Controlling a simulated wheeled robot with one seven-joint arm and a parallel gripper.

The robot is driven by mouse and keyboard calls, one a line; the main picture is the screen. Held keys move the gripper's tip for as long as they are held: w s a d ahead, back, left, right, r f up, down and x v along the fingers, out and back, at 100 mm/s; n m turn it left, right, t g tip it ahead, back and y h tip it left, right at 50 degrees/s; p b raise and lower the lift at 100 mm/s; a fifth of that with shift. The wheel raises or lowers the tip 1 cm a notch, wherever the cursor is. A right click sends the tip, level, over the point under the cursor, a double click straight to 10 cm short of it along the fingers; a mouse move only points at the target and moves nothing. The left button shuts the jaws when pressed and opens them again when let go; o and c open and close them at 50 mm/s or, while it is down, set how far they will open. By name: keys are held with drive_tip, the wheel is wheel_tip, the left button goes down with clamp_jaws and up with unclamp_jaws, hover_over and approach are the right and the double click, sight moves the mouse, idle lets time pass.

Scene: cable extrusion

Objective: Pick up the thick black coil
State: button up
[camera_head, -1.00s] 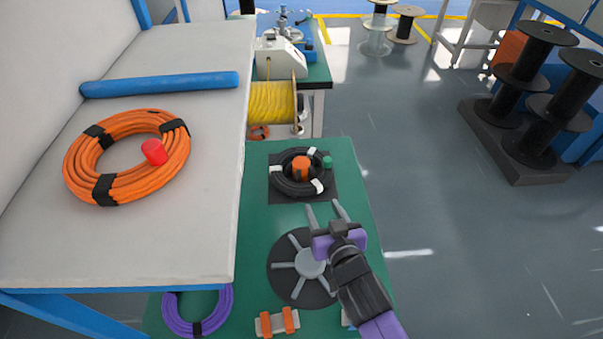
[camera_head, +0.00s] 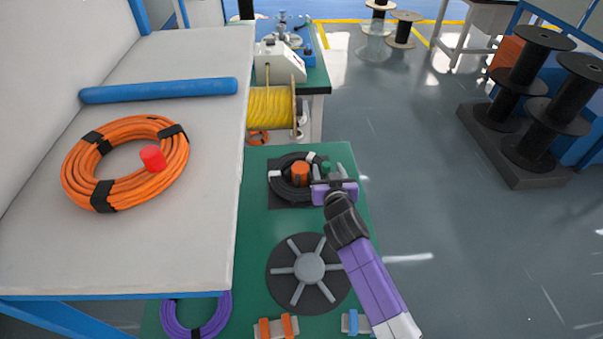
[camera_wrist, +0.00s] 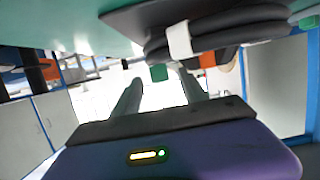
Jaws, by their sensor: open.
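The thick black coil (camera_head: 285,188) lies on a dark square on the green table, with white ties around it. It encircles an orange cylinder (camera_head: 300,174), and a small green object (camera_head: 326,166) stands at its right side. My gripper (camera_head: 332,176) is at the coil's right edge, fingers pointing away from me, and partly hides that side. In the wrist view the coil (camera_wrist: 215,38) with a white tie shows above my two fingers (camera_wrist: 160,92), which are apart with nothing between them. I cannot tell whether they touch the coil.
A black disc with grey spokes (camera_head: 309,268) lies on the green table (camera_head: 258,225) nearer to me. A purple coil (camera_head: 196,318) and small clamps are at the front. A raised white bench (camera_head: 150,250) with an orange coil (camera_head: 125,190) stands at left. Open floor lies at right.

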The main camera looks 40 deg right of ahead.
drive_tip(key=shift+w+d+f, duration=0.15)
drive_tip(key=shift+w+d, duration=0.05)
drive_tip(key=shift+w, duration=0.05)
drive_tip(key=shift+c, duration=0.4)
clamp_jaws()
idle(0.9)
